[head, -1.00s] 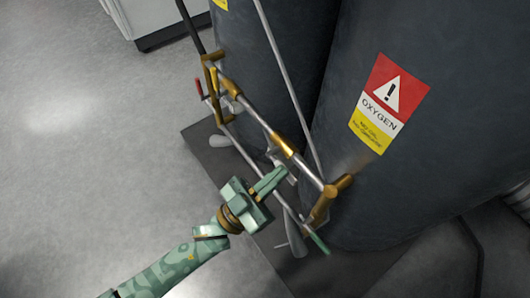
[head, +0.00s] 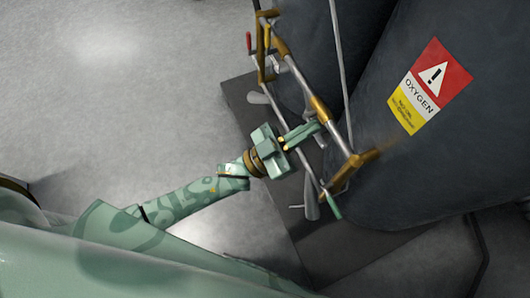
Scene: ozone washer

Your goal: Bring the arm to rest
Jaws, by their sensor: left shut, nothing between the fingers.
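My left arm (head: 190,198) comes in from the left, green with a camouflage pattern. Its gripper (head: 318,127) is shut and empty, with the fingers pointing up and right towards the pipework. The fingertips overlap the lower pipe in the picture; I cannot tell whether they touch it. The brass and steel pipework (head: 305,88) runs in front of two dark tanks. A green-handled lever (head: 333,207) is at its lower end, below and right of the gripper. My right gripper is out of view.
The large dark tank (head: 440,150) with a red, white and yellow OXYGEN label (head: 430,85) fills the right side. A dark base plate (head: 300,235) lies under the tanks. Grey floor (head: 110,90) is clear to the left. A red-handled lever (head: 249,42) is at the upper pipework.

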